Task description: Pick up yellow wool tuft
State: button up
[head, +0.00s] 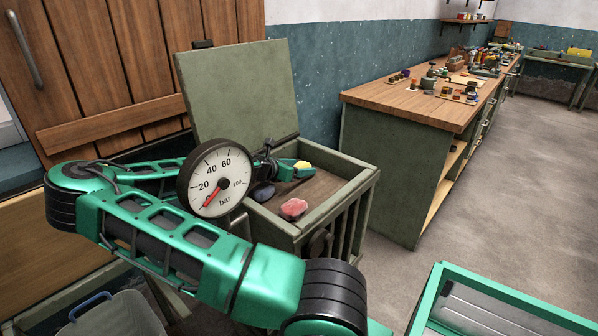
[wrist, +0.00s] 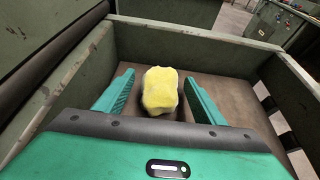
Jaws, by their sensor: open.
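The yellow wool tuft (wrist: 160,91) is a pale yellow, rounded block in the wrist view. It sits between the two green fingers of my gripper (wrist: 160,98), with a gap on each side. In the head view the tuft (head: 302,165) shows as a small yellow patch just beyond my gripper (head: 291,171), inside a green wooden box (head: 352,182). My gripper is open and reaches down into the box. Whether the fingers touch the box floor I cannot tell.
A pink-red tuft (head: 293,208) and a dark blue-grey one (head: 263,191) lie in the same box. Its raised lid (head: 240,90) stands at the back. A gauge (head: 216,178) stands in front. A cluttered workbench (head: 425,99) is to the right, with open floor beyond.

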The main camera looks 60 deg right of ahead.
jog(key=shift+d+f, duration=0.1)
jog(key=shift+d, duration=0.1)
jog(key=c, duration=1.1)
jog(key=shift+o, duration=0.2)
